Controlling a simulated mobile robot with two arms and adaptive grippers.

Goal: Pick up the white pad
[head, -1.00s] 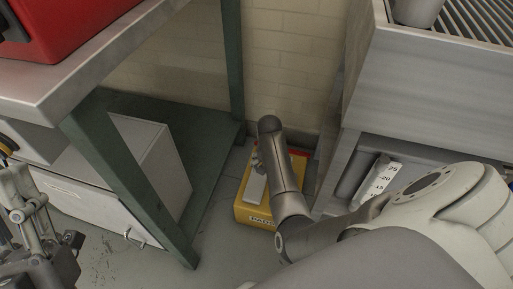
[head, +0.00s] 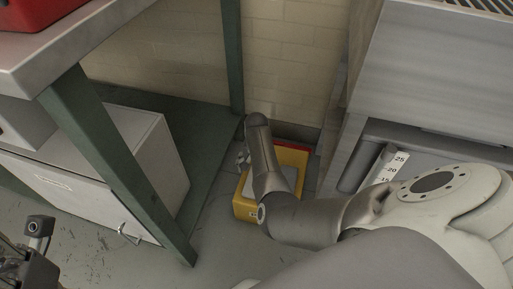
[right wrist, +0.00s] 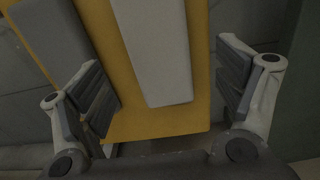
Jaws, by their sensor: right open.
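The white pad (right wrist: 155,50) lies in or on the yellow box (right wrist: 165,124) in the right wrist view, with a dark grey strip (right wrist: 62,45) to its left. In the head view the yellow box (head: 244,210) stands on the floor, and my right forearm hides much of it and the pad. My right gripper (right wrist: 165,92) is open and empty, its fingers apart on either side of the pad's near end. In the head view only a bit of it (head: 243,157) shows beside the forearm. My left gripper (head: 35,250) is partly cut off at the lower left.
A workbench with a green leg (head: 118,165) and a grey cabinet (head: 85,185) under it stands left of the box. A grey machine (head: 440,80) stands to the right, with a white scale (head: 383,172). A brick wall (head: 285,60) closes off the back.

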